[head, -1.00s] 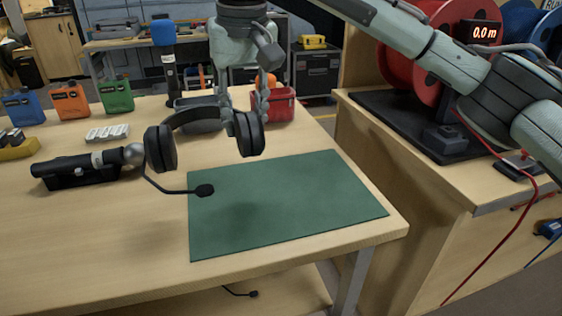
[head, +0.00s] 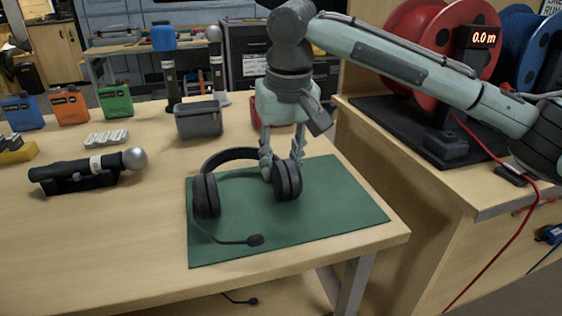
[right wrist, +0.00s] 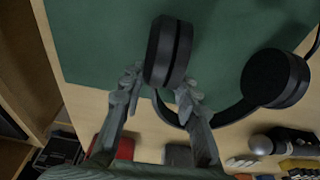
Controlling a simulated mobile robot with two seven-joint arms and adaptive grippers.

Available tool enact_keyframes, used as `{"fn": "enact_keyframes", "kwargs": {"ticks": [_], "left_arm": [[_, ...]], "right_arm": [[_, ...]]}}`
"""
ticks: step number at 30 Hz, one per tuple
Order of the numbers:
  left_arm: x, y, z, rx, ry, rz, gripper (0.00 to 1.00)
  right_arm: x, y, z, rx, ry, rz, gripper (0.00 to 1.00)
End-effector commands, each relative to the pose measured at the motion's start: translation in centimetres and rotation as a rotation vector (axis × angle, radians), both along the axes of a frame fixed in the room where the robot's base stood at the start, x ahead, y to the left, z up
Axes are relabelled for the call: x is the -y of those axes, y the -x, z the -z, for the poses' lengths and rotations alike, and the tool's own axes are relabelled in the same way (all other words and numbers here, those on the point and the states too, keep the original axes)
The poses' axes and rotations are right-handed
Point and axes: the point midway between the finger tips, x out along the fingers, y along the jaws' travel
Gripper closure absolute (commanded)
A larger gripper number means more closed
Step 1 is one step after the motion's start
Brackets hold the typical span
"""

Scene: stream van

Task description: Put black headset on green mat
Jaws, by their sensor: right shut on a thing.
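The black headset (head: 207,195) is over the green mat (head: 335,207), with its left ear cup near the mat's left edge and its boom microphone over the front left part. My right gripper (head: 282,168) is shut on the headset at its right ear cup. In the right wrist view, my right gripper (right wrist: 160,93) has its fingers on both sides of one ear cup (right wrist: 168,52), with the mat (right wrist: 95,35) behind. I cannot tell whether the headset touches the mat or hangs just above it. My left gripper is not in view.
A microphone (head: 90,170) lies in a black holder left of the mat. A grey bin (head: 200,120) and a red bin (head: 255,112), partly hidden by my gripper, stand behind. Cable reels (head: 425,45) stand on the right bench. The mat's right part is clear.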

Motion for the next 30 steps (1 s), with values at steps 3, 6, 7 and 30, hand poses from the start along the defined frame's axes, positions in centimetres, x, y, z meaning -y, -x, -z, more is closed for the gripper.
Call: {"fn": "enact_keyframes", "kwargs": {"ticks": [3,6,7,30], "left_arm": [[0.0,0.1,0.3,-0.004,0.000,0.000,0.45],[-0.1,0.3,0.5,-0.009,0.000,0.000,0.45],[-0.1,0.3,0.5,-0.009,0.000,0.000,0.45],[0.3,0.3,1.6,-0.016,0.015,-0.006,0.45]], "right_arm": [[0.0,0.0,0.1,0.000,0.000,0.000,0.65],[0.0,0.0,0.1,0.000,0.000,0.000,0.52],[0.0,0.0,0.1,0.000,0.000,0.000,0.49],[0.5,1.4,-8.0,0.002,-0.001,0.000,0.49]]}}
